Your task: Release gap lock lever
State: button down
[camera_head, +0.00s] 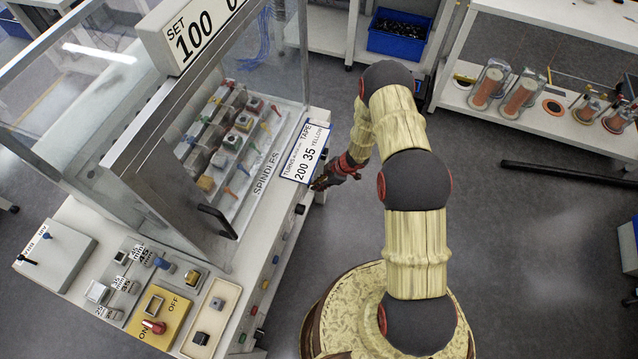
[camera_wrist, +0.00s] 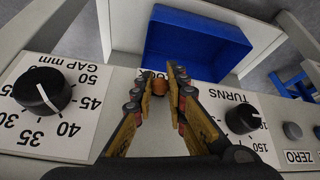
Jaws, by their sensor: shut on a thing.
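My gripper (camera_wrist: 159,78) is at the front panel of the machine bench, with its two fingers closed on a small orange-brown knob (camera_wrist: 158,91). This knob appears to be the gap lock lever; it sits to the right of the GAP mm dial, and its label is mostly hidden by the fingers. The black GAP mm dial (camera_wrist: 42,92) is at the left in the wrist view. In the head view my gripper (camera_head: 321,184) is at the right end of the bench's front panel, and the lever is hidden there.
The TURNS dial (camera_wrist: 242,119) is close to the right finger, with a ZERO button (camera_wrist: 292,131) beyond it. A blue bin (camera_wrist: 197,48) lies behind the panel. In the head view the glass-covered spindle enclosure (camera_head: 180,150) stands left of my arm. Open floor (camera_head: 520,230) is at the right.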

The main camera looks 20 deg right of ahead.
jog(key=shift+s, duration=0.1)
jog(key=c, duration=1.7)
grip_release()
jog(key=shift+c, duration=0.2)
jog(key=v, duration=1.2)
